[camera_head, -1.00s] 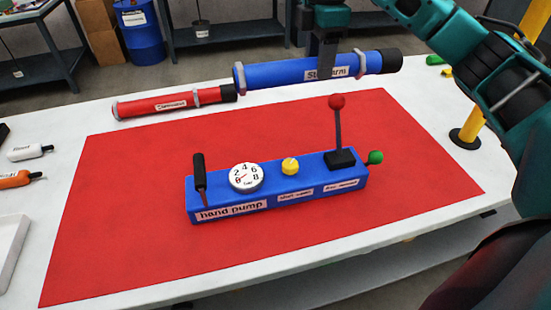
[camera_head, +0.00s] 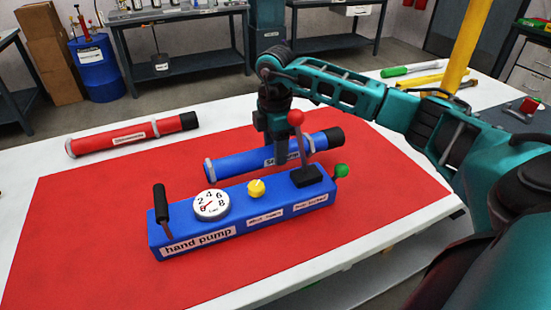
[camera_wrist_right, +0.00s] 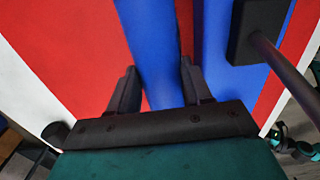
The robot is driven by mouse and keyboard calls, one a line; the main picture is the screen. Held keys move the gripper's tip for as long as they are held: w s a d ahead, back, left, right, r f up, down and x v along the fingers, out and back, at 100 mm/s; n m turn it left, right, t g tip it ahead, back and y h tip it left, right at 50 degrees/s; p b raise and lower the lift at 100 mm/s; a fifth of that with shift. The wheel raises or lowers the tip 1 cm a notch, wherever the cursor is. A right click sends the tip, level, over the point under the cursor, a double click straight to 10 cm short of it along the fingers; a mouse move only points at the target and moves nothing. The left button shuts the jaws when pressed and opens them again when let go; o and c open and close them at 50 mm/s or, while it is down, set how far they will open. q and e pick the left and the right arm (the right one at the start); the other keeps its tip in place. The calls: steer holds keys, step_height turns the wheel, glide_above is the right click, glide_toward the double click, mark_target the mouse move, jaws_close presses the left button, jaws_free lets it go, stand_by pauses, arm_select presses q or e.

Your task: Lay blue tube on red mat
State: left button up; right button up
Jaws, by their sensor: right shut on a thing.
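The blue tube (camera_head: 240,162), with a black end cap and grey rings, is over the red mat (camera_head: 90,220), just behind the hand pump. It lies level, parallel to the pump; I cannot tell whether it touches the mat. My right gripper (camera_head: 281,155) points down and is shut on the tube near its label. In the right wrist view the blue tube (camera_wrist_right: 150,40) runs between the two black fingers (camera_wrist_right: 157,90). The pump's red-knobbed lever partly hides the tube and gripper. My left gripper is not in view.
The blue hand pump (camera_head: 240,221) stands on the mat close in front of the tube, its lever (camera_head: 299,145) upright near my right gripper. A red tube (camera_head: 130,135) lies on the white table behind the mat. Green and yellow tubes (camera_head: 410,70) lie at the back right.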

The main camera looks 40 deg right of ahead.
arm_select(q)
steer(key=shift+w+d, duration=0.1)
arm_select(e)
steer(key=shift+f, duration=1.65)
steer(key=shift+f, duration=0.1)
steer(key=shift+f, duration=0.1)
steer(key=o, duration=1)
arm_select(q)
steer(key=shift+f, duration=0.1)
arm_select(e)
step_height(320, 180, up, 12)
steer(key=shift+r+p, duration=0.1)
steer(key=shift+p, duration=0.4)
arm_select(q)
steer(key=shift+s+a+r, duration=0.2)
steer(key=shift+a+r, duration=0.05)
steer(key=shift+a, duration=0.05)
arm_select(e)
steer(key=shift+r, duration=0.1)
